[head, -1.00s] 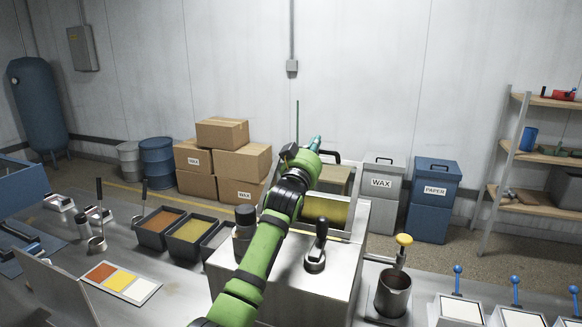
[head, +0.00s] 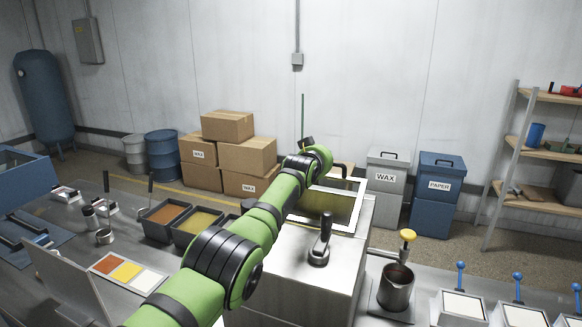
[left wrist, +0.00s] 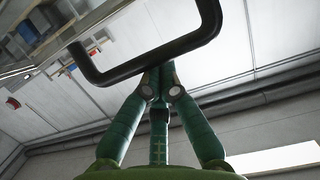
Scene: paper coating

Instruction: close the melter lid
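The melter (head: 300,268) is a shiny metal box in the middle of the head view. A pale-rimmed frame with a yellow-green middle (head: 335,205) stands at its back; I cannot tell lid from opening there. My left arm crosses the melter's left side and ends behind this frame, where its gripper is hidden. In the left wrist view, a black U-shaped handle (left wrist: 150,62), likely the lid's, crosses in front of the left gripper (left wrist: 160,75). Its green fingers converge near the handle bar and look shut, with no clear grip on it. My right gripper is out of view.
A black lever (head: 321,240) stands on the melter top. Dark trays (head: 163,222) sit to its left and a metal pot (head: 397,287) to its right. Wax (head: 386,180) and paper (head: 437,187) bins and cardboard boxes (head: 246,155) stand behind.

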